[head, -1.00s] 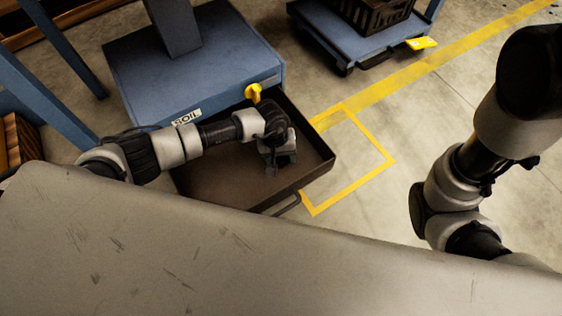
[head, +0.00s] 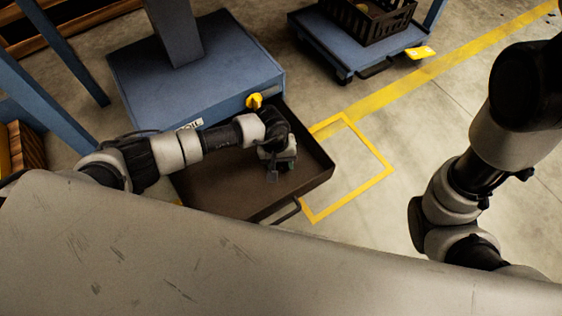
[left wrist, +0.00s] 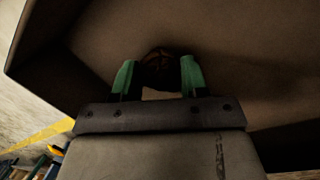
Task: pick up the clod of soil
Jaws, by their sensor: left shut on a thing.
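The clod of soil (left wrist: 158,58) shows in the left wrist view as a dark brown lump between the green fingers. My left gripper (left wrist: 158,75) is shut on it. In the head view my left gripper (head: 281,167) is over the right part of the open brown drawer (head: 225,188). The clod is not distinguishable there. I cannot tell whether it touches the drawer floor. My right arm shows at the right of the head view, but its gripper is out of view.
A blue cart (head: 378,50) with a dark crate (head: 372,28) stands behind. A grey surface (head: 230,260) fills the front.

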